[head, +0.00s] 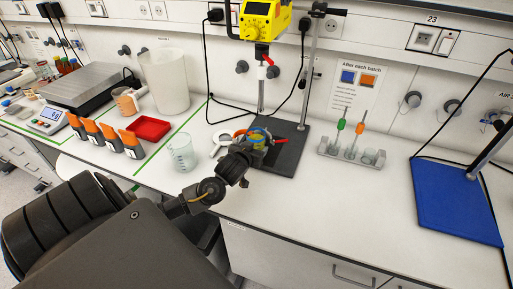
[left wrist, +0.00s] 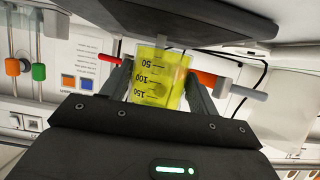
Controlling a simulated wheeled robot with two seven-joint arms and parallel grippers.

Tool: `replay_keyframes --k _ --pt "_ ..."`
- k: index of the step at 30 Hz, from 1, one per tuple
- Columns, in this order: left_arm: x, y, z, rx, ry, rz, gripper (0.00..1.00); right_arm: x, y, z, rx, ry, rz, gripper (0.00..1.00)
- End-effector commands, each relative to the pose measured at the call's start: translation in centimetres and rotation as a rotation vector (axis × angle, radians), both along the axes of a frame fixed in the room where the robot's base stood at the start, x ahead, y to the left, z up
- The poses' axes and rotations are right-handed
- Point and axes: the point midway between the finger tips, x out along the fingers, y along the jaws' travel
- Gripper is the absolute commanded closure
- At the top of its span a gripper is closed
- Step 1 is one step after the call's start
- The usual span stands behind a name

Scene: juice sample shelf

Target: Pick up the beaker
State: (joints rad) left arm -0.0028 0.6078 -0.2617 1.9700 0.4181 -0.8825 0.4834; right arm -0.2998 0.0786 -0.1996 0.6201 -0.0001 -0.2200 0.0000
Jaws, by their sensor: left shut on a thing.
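A clear beaker (left wrist: 158,75) with yellow-green contents and black volume marks fills the middle of the left wrist view, upside down there. My left gripper (left wrist: 158,92) is shut on it, one finger on each side. In the head view my left gripper (head: 257,138) is over the dark stand base plate (head: 287,158) and mostly hides the held beaker. I cannot tell whether the beaker touches the plate. A second, clear beaker (head: 181,155) stands on the bench to the left of the gripper. My right gripper is not in view.
A yellow overhead device (head: 262,20) hangs on the stand above the gripper. A rack with tools (head: 350,152) stands to the right, then a blue plate (head: 452,195). Orange-labelled bottles (head: 105,135) and a red tray (head: 148,129) are left. The bench's front right is clear.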

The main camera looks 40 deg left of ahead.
Motion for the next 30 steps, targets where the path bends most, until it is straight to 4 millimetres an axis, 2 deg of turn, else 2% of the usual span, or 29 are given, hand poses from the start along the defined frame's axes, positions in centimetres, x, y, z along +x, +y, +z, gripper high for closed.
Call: replay_keyframes --k 15,30 --pt "-5.1 -1.9 2.8 -0.004 -0.003 0.000 0.71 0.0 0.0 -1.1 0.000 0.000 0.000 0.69" --pt "-8.1 -2.9 4.6 -0.002 -0.003 0.000 0.71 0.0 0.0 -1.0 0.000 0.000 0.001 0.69"
